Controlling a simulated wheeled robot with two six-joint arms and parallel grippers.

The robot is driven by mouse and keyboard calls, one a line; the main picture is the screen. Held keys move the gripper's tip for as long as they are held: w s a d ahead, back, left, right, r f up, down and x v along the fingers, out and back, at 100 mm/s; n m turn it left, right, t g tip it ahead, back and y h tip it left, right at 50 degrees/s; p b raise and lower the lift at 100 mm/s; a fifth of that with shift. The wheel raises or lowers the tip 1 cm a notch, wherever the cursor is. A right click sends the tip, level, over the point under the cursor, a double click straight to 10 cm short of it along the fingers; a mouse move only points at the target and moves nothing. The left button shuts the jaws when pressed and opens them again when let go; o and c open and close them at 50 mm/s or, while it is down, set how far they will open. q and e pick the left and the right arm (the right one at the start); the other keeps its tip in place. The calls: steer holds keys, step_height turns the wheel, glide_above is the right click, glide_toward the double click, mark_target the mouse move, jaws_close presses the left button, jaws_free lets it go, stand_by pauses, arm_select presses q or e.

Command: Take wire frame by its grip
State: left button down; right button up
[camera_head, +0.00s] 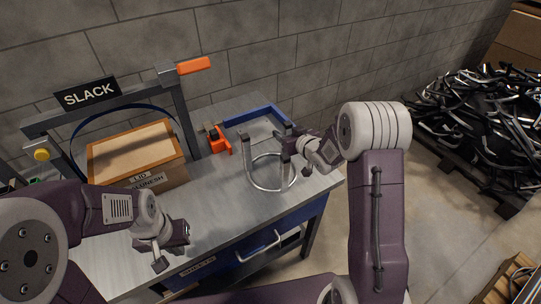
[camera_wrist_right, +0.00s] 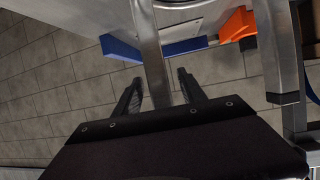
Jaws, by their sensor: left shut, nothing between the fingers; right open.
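The wire frame (camera_head: 249,165) is a bent, shiny metal tube standing near the right end of the metal table, with a round loop low down. My right gripper (camera_head: 293,144) is at its upper right side. In the right wrist view, my open right gripper (camera_wrist_right: 158,78) has a finger on each side of a metal tube (camera_wrist_right: 149,40), with gaps visible on both sides. I cannot tell how deep the tube sits between the fingers. My left gripper (camera_head: 170,251) is shut and empty above the front of the table, away from the frame.
A cardboard box (camera_head: 137,157) with a lid label stands left on the table (camera_head: 215,205), under a frame with a SLACK sign (camera_head: 87,93). An orange clamp-like part (camera_head: 219,140) and a blue-edged tray (camera_head: 255,116) lie behind the wire frame. Dark tubes (camera_head: 480,115) are piled on a pallet at right.

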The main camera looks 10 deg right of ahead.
steer(key=shift+w+a+f, duration=0.2)
steer(key=shift+w+f, duration=0.05)
steer(key=shift+w, duration=0.3)
steer(key=shift+s+r, duration=0.1)
steer(key=shift+c, duration=1.2)
jaws_close()
